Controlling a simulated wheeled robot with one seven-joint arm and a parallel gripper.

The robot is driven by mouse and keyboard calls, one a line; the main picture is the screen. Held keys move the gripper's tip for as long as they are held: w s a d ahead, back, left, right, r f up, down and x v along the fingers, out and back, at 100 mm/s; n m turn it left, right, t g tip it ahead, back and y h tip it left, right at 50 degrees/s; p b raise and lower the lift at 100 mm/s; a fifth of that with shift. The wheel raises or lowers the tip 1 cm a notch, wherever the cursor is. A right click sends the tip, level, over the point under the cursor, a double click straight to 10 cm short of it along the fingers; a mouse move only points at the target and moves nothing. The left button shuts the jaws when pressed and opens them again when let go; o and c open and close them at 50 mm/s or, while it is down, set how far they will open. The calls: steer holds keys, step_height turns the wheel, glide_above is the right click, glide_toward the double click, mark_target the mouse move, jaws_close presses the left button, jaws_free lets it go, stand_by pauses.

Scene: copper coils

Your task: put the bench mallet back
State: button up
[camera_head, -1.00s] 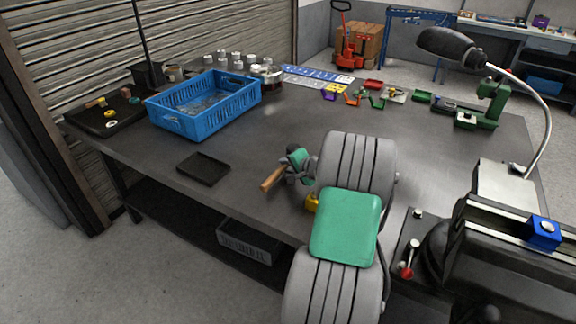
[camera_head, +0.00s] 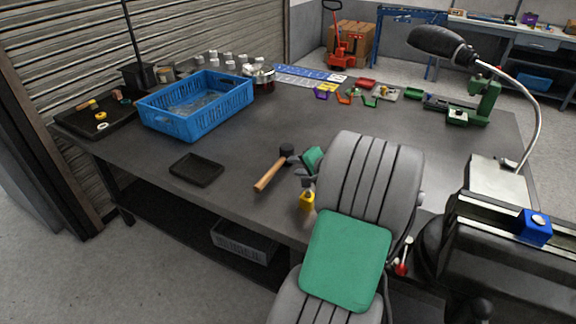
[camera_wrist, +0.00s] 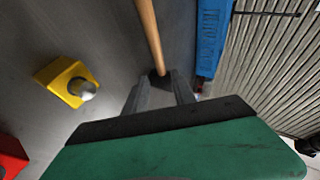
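The bench mallet has a wooden handle (camera_head: 269,174) and a black head (camera_head: 287,149). It lies on the grey workbench, its handle pointing toward the front edge. My gripper (camera_head: 298,171) is just right of the mallet, near its head. In the wrist view, the mallet's handle (camera_wrist: 149,35) runs down from the top edge toward the gap between my two fingers (camera_wrist: 160,88). The fingers are apart, with nothing clearly held between them. A dark patch at the handle's lower end is probably the head, partly hidden.
A small black tray (camera_head: 197,169) lies left of the mallet, and a blue crate (camera_head: 168,123) stands behind it. A yellow block with a knob (camera_head: 307,200) is near my gripper; it also shows in the wrist view (camera_wrist: 62,84). The bench behind the mallet is mostly clear.

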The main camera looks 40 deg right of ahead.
steer(key=a+n+g, duration=0.1)
steer(key=a+n, duration=0.1)
steer(key=a, duration=0.4)
steer(key=w+a+n+g+y, duration=0.1)
steer(key=a+n, duration=0.1)
steer(key=a, duration=0.4)
steer(key=w+a+n+g+y, duration=0.1)
steer(key=a+n, duration=0.2)
steer(key=a, duration=0.3)
steer(key=shift+a+f+g, duration=0.1)
steer(key=shift+a+g, duration=0.25)
steer(key=shift+g, duration=0.05)
steer(key=s+a+f+n+g, duration=0.1)
steer(key=s+a+n+g, duration=0.4)
steer(key=s+a+n, duration=0.4)
steer(key=s+a, duration=0.6)
steer(key=a, duration=0.4)
steer(key=shift+s+n+g+h, duration=0.3)
steer(key=shift+s, duration=0.1)
